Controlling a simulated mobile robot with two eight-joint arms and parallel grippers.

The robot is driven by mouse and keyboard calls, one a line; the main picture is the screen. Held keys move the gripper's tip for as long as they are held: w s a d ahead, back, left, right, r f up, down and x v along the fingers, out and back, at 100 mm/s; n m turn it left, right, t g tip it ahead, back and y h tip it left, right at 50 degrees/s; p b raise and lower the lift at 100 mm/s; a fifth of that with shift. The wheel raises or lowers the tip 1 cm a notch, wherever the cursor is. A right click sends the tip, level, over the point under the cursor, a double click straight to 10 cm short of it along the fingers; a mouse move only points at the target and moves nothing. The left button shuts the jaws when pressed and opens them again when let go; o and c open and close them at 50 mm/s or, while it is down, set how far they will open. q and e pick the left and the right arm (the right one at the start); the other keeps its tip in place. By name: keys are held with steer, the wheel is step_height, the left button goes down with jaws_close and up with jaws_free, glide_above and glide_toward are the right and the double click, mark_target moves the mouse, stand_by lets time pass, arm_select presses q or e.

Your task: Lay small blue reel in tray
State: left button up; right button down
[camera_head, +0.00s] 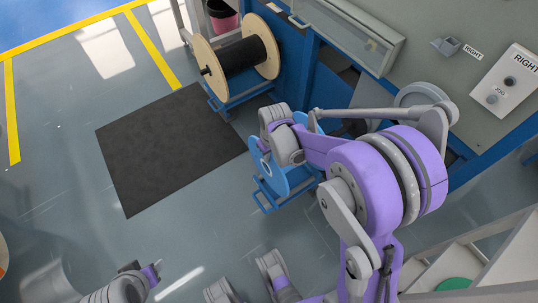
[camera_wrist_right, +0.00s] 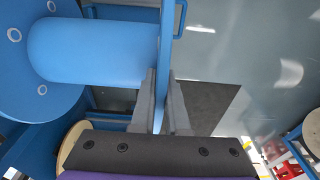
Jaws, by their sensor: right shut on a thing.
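The small blue reel (camera_head: 297,178) is in the middle of the head view, partly hidden by my right gripper and wrist. In the right wrist view its smooth blue core (camera_wrist_right: 95,52) and round left flange (camera_wrist_right: 22,75) show. The other flange (camera_wrist_right: 164,45), seen edge-on, stands between the fingers of my right gripper (camera_wrist_right: 160,105), which is shut on it. The right gripper also shows in the head view (camera_head: 290,155), just above the reel. My left gripper (camera_head: 142,280) is low at the left; its jaws are unclear. I cannot make out a tray with certainty.
A blue frame (camera_head: 264,198) shows beside and below the reel. A wooden reel with black cable (camera_head: 237,57) stands behind on another blue stand. A dark mat (camera_head: 165,150) lies on open floor at the left. The grey machine top (camera_head: 440,75) is at the right.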

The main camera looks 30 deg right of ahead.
mark_target(269, 172)
steer(key=shift+f+b, duration=3)
steer(key=shift+f, duration=1.85)
steer(key=c, duration=0.8)
jaws_free()
steer(key=shift+c, duration=0.2)
steer(key=r+p, duration=0.1)
steer(key=r, duration=0.2)
steer(key=r+p, duration=0.1)
steer(key=r, duration=0.3)
steer(key=s+r+p, duration=0.1)
steer(key=r, duration=0.2)
steer(key=shift+s+r, duration=0.1)
steer(key=shift+r, duration=0.3)
steer(key=shift+s, duration=0.1)
